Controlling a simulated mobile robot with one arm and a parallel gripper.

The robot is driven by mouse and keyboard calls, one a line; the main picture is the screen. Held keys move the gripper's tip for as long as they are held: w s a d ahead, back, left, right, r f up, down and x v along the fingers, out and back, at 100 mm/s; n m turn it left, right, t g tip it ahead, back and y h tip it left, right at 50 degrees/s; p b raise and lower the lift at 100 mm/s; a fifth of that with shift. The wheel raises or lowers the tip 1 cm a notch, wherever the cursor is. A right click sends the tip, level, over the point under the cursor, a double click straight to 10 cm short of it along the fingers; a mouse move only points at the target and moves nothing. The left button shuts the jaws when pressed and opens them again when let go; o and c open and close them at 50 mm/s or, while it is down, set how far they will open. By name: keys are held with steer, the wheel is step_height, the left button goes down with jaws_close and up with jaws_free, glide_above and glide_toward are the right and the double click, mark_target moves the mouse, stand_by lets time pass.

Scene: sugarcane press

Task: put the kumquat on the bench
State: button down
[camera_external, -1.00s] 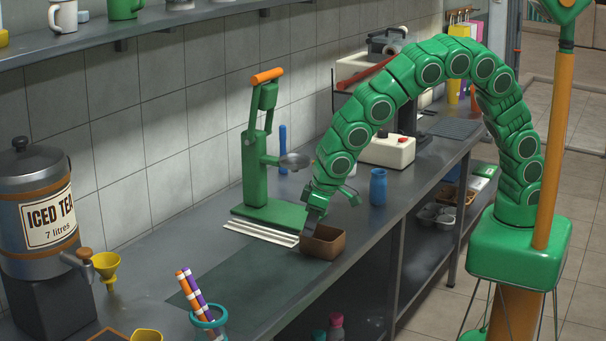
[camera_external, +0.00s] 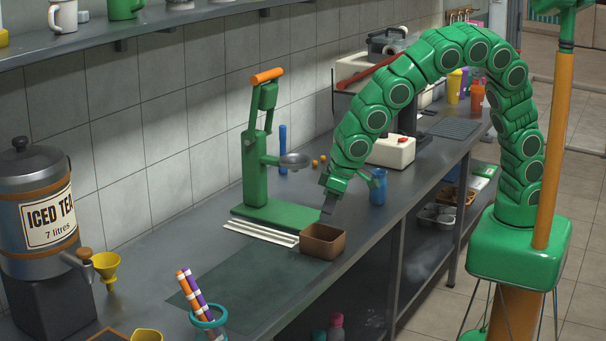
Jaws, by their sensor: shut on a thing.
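My gripper (camera_external: 329,207) hangs low over the bench (camera_external: 215,248), just behind the brown box (camera_external: 322,241) and at the right end of the green press base. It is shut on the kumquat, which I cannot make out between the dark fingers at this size. Small orange fruits (camera_external: 319,161) that look like kumquats lie on the bench further back, behind the press's round cup. The inside of the brown box is mostly hidden by its front wall.
The green press (camera_external: 257,160) with an orange handle stands left of my gripper. White strips (camera_external: 260,232) lie in front of it. A blue jar (camera_external: 378,187) stands right of the gripper, near the front edge. The dark mat (camera_external: 245,275) has bare room.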

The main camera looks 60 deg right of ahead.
step_height(320, 180, up, 10)
steer(key=w+d+m+h, duration=0.1)
steer(key=w+d+m, duration=0.3)
steer(key=w+d, duration=0.85)
steer(key=w+d+m+h, duration=0.1)
steer(key=w+d+m, duration=0.3)
steer(key=w+d, duration=0.85)
steer(key=w+d+m+h, duration=0.2)
steer(key=d+m, duration=0.3)
steer(key=d, duration=2.6)
glide_above(307, 170)
steer(key=s+a, duration=0.1)
steer(key=shift+g, duration=0.4)
steer(key=shift+a+f, duration=0.1)
steer(key=shift+f, duration=10.6)
steer(key=shift+w+f, duration=0.1)
steer(key=shift+f, duration=1.55)
